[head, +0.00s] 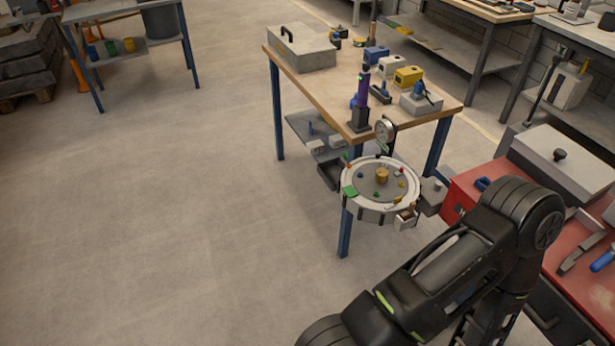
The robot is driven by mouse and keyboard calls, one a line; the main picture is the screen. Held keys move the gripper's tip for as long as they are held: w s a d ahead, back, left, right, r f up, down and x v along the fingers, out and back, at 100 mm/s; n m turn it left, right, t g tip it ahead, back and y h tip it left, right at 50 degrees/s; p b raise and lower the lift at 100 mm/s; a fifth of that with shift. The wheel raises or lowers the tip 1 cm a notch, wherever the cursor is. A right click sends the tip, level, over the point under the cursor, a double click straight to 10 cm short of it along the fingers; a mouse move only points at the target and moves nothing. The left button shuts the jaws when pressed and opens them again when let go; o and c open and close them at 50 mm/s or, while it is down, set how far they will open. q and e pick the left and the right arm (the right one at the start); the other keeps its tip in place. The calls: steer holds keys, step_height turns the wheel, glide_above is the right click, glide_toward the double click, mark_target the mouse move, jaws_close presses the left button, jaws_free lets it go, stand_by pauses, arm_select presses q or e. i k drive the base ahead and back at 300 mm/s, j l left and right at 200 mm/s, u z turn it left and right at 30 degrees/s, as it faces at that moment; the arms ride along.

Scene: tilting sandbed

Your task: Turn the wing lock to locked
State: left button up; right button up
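The round sandbed (349,204) has a pale rim and a grey bed. It sits at the near corner of the wooden-topped table (318,84). A brass-coloured knob (382,175) and several small coloured pieces lie within the rim. A round dial gauge (385,131) stands behind it. A small bracket with an orange-brown part (406,214) is on its front right edge, and a grey block (432,193) is at its right. I cannot tell which part is the wing lock or how it is set. My black arm crosses the lower right; neither gripper shows.
A grey case (301,49), a purple upright device (363,92) and yellow and blue boxes stand on the table. A red cabinet (465,196) with tools on top is at the right, close to my arm.

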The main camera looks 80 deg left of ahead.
mark_target(397, 201)
steer(key=u, duration=2.15)
